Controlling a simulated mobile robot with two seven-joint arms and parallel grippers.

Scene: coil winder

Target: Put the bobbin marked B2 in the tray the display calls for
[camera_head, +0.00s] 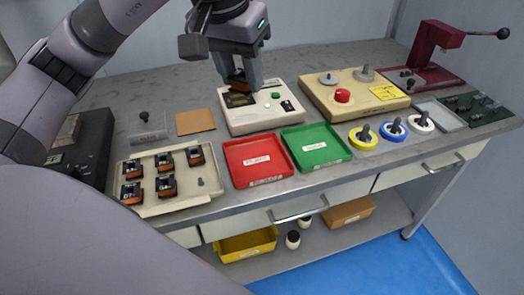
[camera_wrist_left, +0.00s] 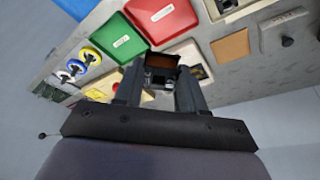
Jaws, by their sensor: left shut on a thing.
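My left gripper (camera_head: 238,80) is shut on a dark and orange bobbin (camera_head: 241,87), just above or at the white box (camera_head: 262,120) with a green button; contact is unclear. In the left wrist view the bobbin (camera_wrist_left: 160,72) sits between the fingers of the gripper (camera_wrist_left: 160,85); its mark is unreadable. Several similar bobbins stand on the cream rack (camera_head: 185,204), with one bare peg at its right. A red tray (camera_head: 258,172) and a green tray (camera_head: 330,155), both empty with unreadable white labels, lie before the box. No display text is legible. My right gripper is not seen.
A beige box with a red button (camera_head: 342,96) and a maroon press (camera_head: 437,55) stand to the right. Yellow, blue and white ringed spools (camera_head: 394,129) line the front edge. A brown pad (camera_head: 195,122) lies left of the white box.

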